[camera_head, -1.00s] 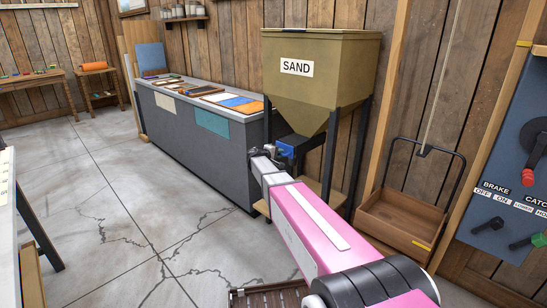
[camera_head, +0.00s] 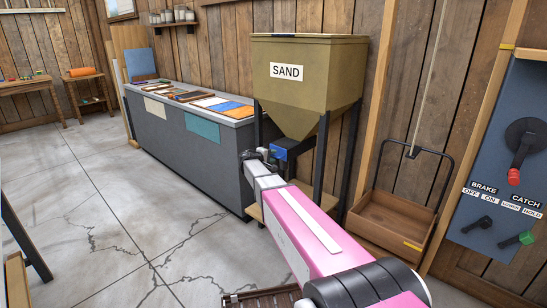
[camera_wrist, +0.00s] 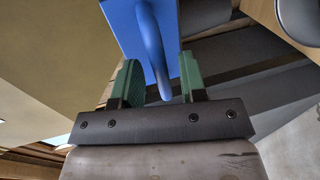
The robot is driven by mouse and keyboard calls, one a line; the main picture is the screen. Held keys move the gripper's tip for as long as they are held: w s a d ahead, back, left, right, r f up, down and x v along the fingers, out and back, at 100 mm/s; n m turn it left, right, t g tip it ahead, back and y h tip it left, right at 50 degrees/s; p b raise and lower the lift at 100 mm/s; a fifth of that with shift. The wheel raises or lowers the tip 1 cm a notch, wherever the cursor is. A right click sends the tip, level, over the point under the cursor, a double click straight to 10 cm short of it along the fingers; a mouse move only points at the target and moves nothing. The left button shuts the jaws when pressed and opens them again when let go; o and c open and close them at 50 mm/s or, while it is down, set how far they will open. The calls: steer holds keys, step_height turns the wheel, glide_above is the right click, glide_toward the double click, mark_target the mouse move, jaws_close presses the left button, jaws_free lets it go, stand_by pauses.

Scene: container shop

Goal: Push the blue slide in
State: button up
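The blue slide (camera_head: 279,153) sits under the tapered bottom of the sand hopper (camera_head: 304,85), between its dark legs. In the wrist view the slide (camera_wrist: 125,27) is a flat blue plate with a curved blue handle (camera_wrist: 152,42). My gripper (camera_head: 262,155) is at the slide's near side in the head view. In the wrist view its green fingers (camera_wrist: 160,85) stand apart, one on each side of the handle, with gaps showing. The gripper is open and does not appear clamped on the handle. My arm hides part of the area below the hopper.
A grey counter (camera_head: 175,125) with several panels on top stands left of the hopper. A wooden bin with a black hoop handle (camera_head: 395,221) stands to the right. A blue lever panel (camera_head: 505,165) is at the far right.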

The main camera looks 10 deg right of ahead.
steer(key=v, duration=0.9)
steer(key=s+d+f+m+g+y, duration=0.2)
steer(key=s+f, duration=0.2)
steer(key=s, duration=0.4)
steer(key=s+d+f+m+g+y, duration=0.1)
steer(key=s+d+f+g+y, duration=0.15)
steer(key=s+f, duration=0.45)
steer(key=s+d+f+m+g+y, duration=0.1)
steer(key=s+f+m+g+y, duration=0.15)
steer(key=s, duration=0.75)
steer(key=s+a+f+m+g+y, duration=0.1)
steer(key=s+y, duration=0.4)
steer(key=s, duration=0.5)
steer(key=shift+s+a+f+m+g+y, duration=0.3)
steer(key=shift+a+g, duration=0.3)
steer(key=shift+a, duration=0.5)
